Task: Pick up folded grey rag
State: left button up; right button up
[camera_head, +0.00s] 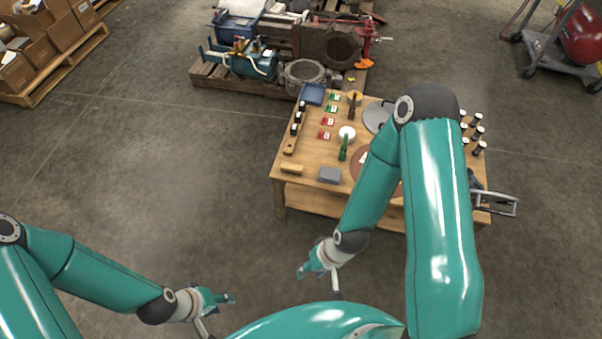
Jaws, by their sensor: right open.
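A small folded grey rag (329,175) lies flat near the front edge of the wooden table (306,199) in the head view. My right arm bends over the table's right part. My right gripper (318,284) hangs in front of the table, apart from the rag and nearer to me. It is open with nothing seen in it. My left gripper (221,314) is low at the left, well away from the table. Its fingers look spread, and I see nothing between them.
A wooden block (291,168) lies left of the rag; a green-handled tool (343,148) lies behind it. A blue tray (312,94) is at the back. A grey metal frame (497,203) juts out at right. A loaded pallet (240,94) stands behind. The left floor is clear.

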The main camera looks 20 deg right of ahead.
aim_at(327, 174)
jog(key=u, duration=0.45)
jog(key=i, duration=1.3)
jog(key=z, duration=1.6)
jog(key=k, duration=0.85)
jog(key=z, duration=0.15)
jog(key=i, duration=0.8)
